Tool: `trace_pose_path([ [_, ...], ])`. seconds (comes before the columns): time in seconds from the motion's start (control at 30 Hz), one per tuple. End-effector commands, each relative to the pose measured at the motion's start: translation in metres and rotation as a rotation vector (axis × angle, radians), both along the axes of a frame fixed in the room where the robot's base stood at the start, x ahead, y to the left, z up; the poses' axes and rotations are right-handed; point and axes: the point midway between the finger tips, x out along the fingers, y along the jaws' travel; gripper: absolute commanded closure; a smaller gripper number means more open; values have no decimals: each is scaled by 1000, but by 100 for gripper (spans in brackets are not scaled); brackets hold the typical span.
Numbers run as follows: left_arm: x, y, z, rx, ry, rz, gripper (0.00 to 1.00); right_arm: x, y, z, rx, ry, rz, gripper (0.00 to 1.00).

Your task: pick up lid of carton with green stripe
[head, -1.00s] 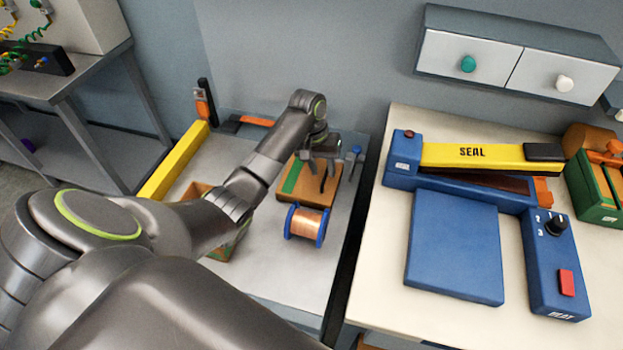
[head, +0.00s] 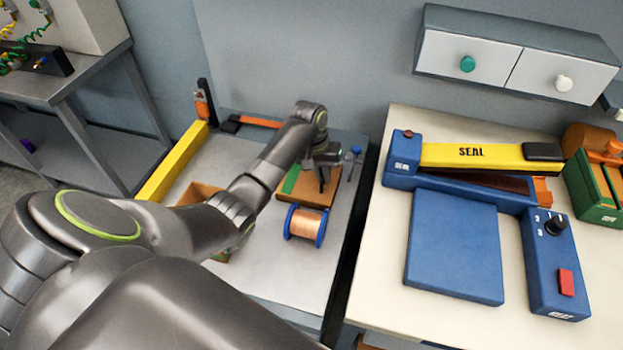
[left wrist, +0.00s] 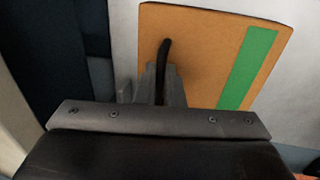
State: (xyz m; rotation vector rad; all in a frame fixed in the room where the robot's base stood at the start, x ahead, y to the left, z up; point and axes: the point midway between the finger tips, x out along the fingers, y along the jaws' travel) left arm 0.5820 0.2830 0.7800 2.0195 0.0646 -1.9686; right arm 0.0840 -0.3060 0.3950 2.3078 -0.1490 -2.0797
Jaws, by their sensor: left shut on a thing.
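The lid (head: 304,190) is a flat brown panel with a green stripe near one edge, lying at the back right of the left-hand bench. It also shows in the left wrist view (left wrist: 205,55), where a black upright tab (left wrist: 163,58) stands on it. My left gripper (head: 325,178) is over the lid, shut on this tab, with its fingers around the tab's lower part. The open brown carton (head: 196,192) stands to the left, largely hidden behind my left arm. My right gripper is not in view.
A copper wire spool with blue flanges (head: 305,224) stands just in front of the lid. Blue-topped tools (head: 355,152) are to its right. A yellow bar (head: 173,162) edges the bench's left side. The blue and yellow sealer (head: 455,245) is on the right-hand table.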

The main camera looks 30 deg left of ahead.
Motion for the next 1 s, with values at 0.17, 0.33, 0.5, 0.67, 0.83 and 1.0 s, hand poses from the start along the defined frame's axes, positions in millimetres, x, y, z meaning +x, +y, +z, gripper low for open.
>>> trace_pose_path([
  [0.17, 0, 0, 2, 0, -1, 0, 100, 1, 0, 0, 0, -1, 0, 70],
  [0.33, 1, 1, 22, 1, -5, -1, 100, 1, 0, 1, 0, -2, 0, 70],
  [0.5, 1, 1, 57, 2, -6, -1, 100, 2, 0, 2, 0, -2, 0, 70],
  [0.67, 1, 1, 85, 1, -4, 0, 100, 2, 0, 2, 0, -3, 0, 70],
  [0.83, 1, 0, 99, -1, -1, 0, 100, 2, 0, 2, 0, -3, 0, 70],
  [1.0, 0, 0, 102, -1, 0, 0, 100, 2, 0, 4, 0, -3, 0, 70],
])
